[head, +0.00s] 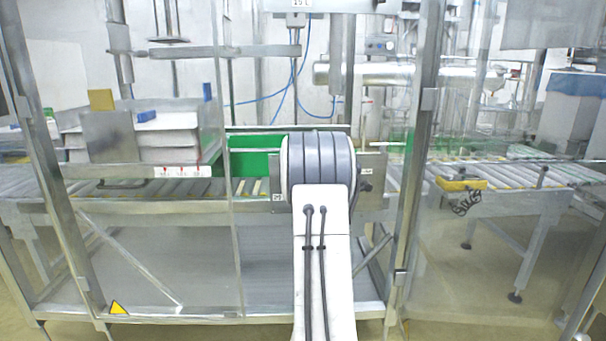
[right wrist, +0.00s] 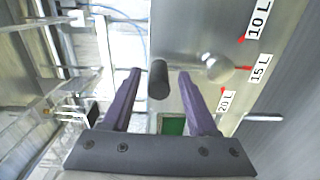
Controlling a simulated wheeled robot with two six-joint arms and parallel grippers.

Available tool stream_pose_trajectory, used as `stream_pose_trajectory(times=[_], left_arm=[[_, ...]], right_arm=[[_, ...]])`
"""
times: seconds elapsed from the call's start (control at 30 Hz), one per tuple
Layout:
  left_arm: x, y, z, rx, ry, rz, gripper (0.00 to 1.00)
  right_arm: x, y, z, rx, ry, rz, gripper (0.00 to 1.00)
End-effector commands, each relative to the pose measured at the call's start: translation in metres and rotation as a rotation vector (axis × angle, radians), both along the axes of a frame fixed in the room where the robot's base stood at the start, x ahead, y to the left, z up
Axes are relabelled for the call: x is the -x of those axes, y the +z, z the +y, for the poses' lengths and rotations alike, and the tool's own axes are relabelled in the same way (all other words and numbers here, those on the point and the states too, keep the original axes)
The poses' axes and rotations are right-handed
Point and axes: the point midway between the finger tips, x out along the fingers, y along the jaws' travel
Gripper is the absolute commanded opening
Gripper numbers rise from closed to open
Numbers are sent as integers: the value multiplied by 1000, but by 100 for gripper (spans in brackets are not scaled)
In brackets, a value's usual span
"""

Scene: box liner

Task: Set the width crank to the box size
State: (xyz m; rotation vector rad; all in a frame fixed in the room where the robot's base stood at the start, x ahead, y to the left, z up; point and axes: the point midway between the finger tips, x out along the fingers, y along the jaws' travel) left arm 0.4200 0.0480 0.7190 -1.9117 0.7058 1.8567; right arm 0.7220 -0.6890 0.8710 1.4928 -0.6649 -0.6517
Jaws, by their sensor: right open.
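In the right wrist view, my right gripper (right wrist: 159,72) is open, with its two purple fingers on either side of a dark cylindrical handle (right wrist: 158,82). Gaps show between the handle and both fingers. A round metal knob or hub (right wrist: 217,67) sits on the steel panel to the right. Beside it, red marks point to labels 10 L (right wrist: 258,20), 15 L (right wrist: 260,69) and 20 L (right wrist: 224,101). How handle and hub join is unclear. In the head view, my own arm hides the right gripper and handle. My left gripper is out of view.
A clear guard with steel posts (head: 418,130) frames the machine. White cartons (head: 168,140) sit on the left rollers, behind a scale strip (head: 182,171). A green panel (head: 250,155) lies behind my arm. A small top sign (head: 299,4) is hard to read.

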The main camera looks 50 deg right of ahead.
Motion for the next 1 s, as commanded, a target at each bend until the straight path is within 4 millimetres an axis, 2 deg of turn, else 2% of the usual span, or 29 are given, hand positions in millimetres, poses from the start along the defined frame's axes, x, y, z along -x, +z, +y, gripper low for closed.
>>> stream_pose_trajectory(times=[0.3,0.5,1.0], left_arm=[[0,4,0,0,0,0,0],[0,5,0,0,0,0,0],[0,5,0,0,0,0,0]], right_arm=[[39,1,44,0,0,0,59],[56,1,63,0,0,0,59],[60,0,68,0,0,0,59]])
